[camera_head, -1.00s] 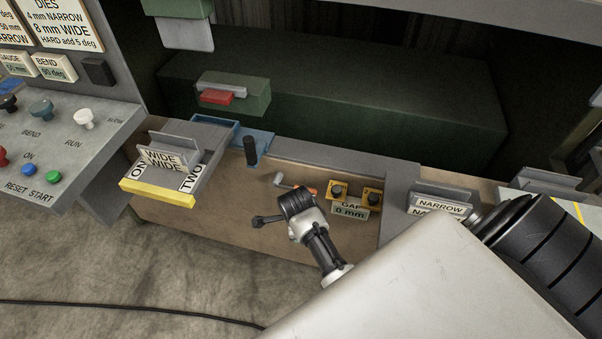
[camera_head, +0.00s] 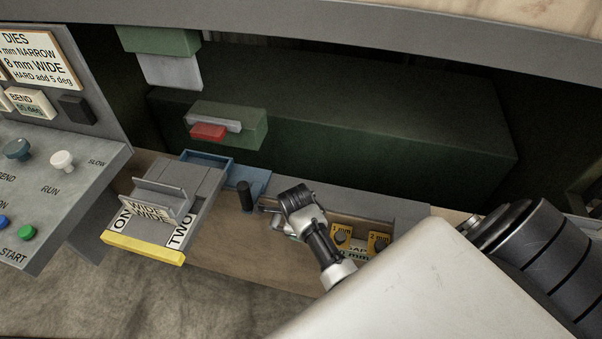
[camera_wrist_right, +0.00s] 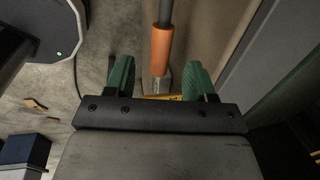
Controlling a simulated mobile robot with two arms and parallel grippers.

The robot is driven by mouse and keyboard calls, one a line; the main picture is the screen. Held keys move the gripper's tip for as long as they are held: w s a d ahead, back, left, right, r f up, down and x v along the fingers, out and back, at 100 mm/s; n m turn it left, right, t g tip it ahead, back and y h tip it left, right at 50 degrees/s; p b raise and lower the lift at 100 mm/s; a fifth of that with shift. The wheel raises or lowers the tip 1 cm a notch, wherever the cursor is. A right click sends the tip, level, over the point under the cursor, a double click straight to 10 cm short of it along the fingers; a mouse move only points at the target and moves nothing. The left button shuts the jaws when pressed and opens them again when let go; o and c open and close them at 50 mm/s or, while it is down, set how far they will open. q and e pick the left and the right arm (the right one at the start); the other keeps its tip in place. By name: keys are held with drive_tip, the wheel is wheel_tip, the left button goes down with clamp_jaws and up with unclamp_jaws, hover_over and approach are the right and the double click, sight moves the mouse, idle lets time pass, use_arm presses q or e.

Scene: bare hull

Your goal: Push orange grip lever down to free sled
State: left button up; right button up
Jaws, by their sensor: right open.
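The orange grip lever (camera_wrist_right: 161,50) shows in the right wrist view as an orange sleeve on a grey rod, in line with the gap between my fingers. I cannot tell how far it lies from them. In the head view it is hidden behind my right gripper. My right gripper (camera_wrist_right: 159,80) has its green fingers apart with nothing clamped. In the head view my right gripper (camera_head: 268,210) is over the bench recess, just right of an upright black handle (camera_head: 245,196). A grey slide (camera_head: 205,185) with a yellow front edge carries WIDE dies. My left gripper is not in view.
A control panel (camera_head: 60,195) with knobs and buttons stands at the left. Yellow 1 mm and 2 mm blocks (camera_head: 378,243) sit right of my gripper. A dark green block (camera_head: 350,130) lies behind the bench. A grey beam (camera_head: 300,20) crosses the top.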

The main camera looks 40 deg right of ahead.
drive_tip(key=f, duration=0.3)
drive_tip(key=w+d+f, duration=0.1)
drive_tip(key=shift+f, duration=1.05)
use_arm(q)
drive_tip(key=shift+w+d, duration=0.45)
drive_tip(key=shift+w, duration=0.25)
use_arm(e)
drive_tip(key=shift+c, duration=0.3)
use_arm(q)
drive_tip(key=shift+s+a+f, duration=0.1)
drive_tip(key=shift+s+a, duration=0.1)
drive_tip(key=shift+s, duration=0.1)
use_arm(e)
clamp_jaws()
